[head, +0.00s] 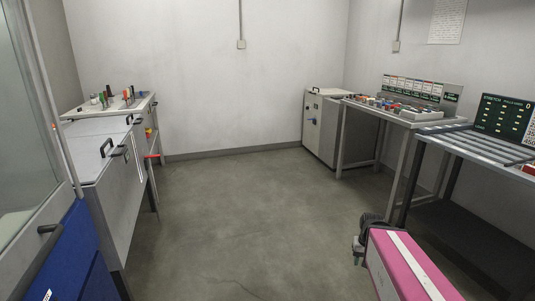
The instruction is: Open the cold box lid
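Two pale boxes with lids are in the head view, and I cannot tell for certain which is the cold box. A white chest (117,205) stands at the left, with a flat lid (80,158) that looks closed and a black handle (106,146) near its right edge. A smaller white cabinet (323,129) stands against the back wall, its top shut, with a small dark handle (316,90). My gripper (359,251) is at the lower right, beside my pink and white arm, over bare floor and far from both boxes. Its fingers are too small and dark to read.
A bench (143,104) with coloured items stands behind the left chest. A glass-fronted blue cabinet (72,262) is at the near left. Grey tables (412,121) with panels and samples line the right. The middle floor (235,215) is clear.

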